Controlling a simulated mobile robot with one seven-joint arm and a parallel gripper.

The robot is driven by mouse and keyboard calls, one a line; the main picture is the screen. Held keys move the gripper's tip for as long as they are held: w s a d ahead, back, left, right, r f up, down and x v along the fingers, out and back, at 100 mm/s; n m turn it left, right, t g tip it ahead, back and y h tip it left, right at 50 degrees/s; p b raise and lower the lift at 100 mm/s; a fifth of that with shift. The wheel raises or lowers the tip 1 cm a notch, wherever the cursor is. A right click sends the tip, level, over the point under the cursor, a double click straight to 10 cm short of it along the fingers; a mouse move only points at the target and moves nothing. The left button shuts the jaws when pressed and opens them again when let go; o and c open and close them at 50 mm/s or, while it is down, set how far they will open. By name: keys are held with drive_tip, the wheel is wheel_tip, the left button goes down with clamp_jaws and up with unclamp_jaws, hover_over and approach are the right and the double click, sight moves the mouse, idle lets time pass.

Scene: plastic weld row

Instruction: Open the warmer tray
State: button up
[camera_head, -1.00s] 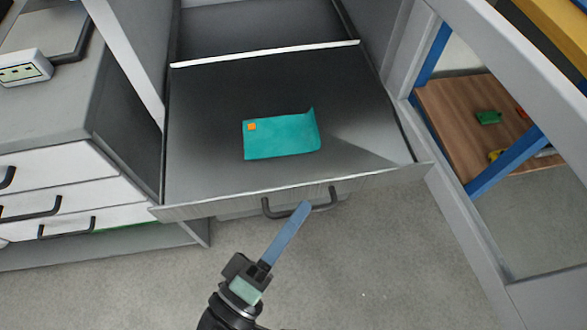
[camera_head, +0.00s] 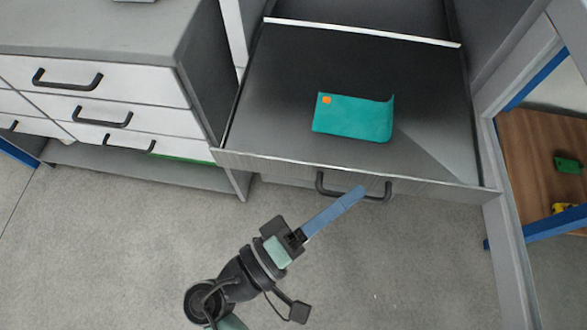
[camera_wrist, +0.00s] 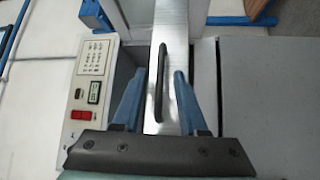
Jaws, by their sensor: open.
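The warmer tray (camera_head: 270,105) is a dark, flat drawer pulled well out of its grey housing, with a pale front edge. A teal sheet (camera_head: 352,118) with an orange square lies on it. The tray's dark bar handle (camera_head: 322,184) is on its front face; it also shows upright in the wrist view (camera_wrist: 160,85). My gripper (camera_head: 361,189) has blue fingers pointing at the handle. In the wrist view my gripper (camera_wrist: 157,76) is open, and the handle lies between the fingers in the picture, with a gap on each side. I cannot tell how deep it sits.
A white drawer cabinet (camera_head: 110,88) with dark handles stands to the left. A grey frame post (camera_head: 508,240) and a wooden surface (camera_head: 530,150) with small parts are to the right. A control panel (camera_wrist: 95,85) with a red switch shows in the wrist view. Open floor (camera_head: 120,240) lies in front.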

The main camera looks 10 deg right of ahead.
drive_tip(key=shift+a, duration=0.1)
drive_tip(key=p+v, duration=0.1)
drive_tip(key=v, duration=1.2)
drive_tip(key=shift+s, duration=0.1)
